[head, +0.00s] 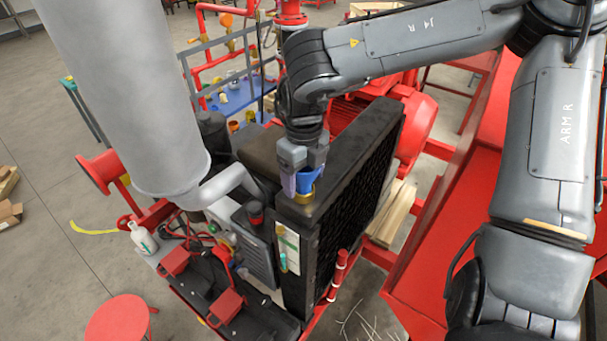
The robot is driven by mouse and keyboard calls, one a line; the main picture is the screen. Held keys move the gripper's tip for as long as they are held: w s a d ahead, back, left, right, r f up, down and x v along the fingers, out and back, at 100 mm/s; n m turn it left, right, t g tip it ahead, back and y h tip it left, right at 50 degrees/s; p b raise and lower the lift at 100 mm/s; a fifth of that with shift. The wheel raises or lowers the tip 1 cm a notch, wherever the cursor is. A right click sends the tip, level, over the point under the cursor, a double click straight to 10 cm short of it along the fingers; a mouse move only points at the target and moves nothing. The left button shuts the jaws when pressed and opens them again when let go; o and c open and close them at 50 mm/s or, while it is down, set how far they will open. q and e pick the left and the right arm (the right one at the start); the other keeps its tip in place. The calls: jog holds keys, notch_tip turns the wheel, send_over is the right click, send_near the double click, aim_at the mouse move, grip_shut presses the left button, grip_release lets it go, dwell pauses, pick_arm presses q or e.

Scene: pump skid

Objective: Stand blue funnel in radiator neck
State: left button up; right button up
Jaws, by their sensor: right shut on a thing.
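My right gripper (303,160) points down above the top of the black radiator (357,150). It is shut on the blue funnel (309,176), which looks upright and is partly hidden by the fingers. The brass radiator neck (304,198) shows directly below the funnel, on the radiator's top tank. The funnel's lower end meets the neck in the picture, but I cannot tell whether the spout is inside it or just above. My left gripper is not in view.
A large grey cylinder (125,85) stands close to the left of the radiator. A white bottle (142,236) and red battery clamps (226,303) are at the front left. A blue bench (237,96) with small items is behind. A red stool (118,318) stands at the lower left.

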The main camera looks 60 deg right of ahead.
jog(key=o, duration=1.2)
jog(key=shift+r, duration=0.1)
notch_tip(320, 180, up, 11)
jog(key=shift+f+b, duration=0.2)
jog(key=shift+b, duration=0.2)
jog(key=shift+a, duration=0.1)
